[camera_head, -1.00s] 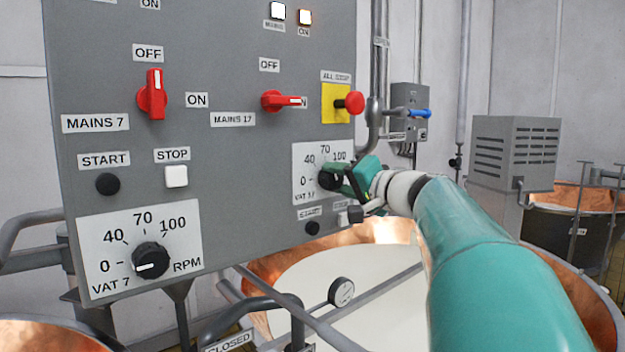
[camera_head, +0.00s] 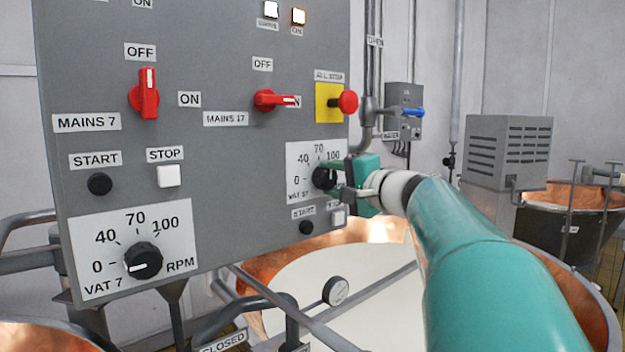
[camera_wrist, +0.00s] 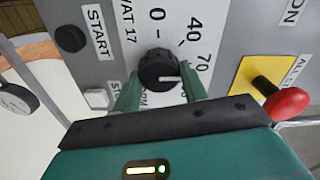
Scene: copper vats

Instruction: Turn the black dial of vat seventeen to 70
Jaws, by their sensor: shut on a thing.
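The black dial of vat seventeen (camera_head: 324,178) sits on its white scale plate (camera_head: 298,160) at the right of the grey panel. My gripper (camera_head: 338,176) is at this dial from the right. In the wrist view the dial (camera_wrist: 158,66) lies between my two green fingers (camera_wrist: 160,84), one on each side, and they are shut on it. The dial's white mark points to the picture's right, roughly toward the 70; its exact alignment is hard to tell.
The red stop button (camera_head: 348,102) on its yellow plate sticks out above the dial. START (camera_head: 306,228) and STOP (camera_head: 338,216) buttons sit below. The vat 7 dial (camera_head: 143,261) is lower left. An open copper vat (camera_head: 262,275) is beneath the panel.

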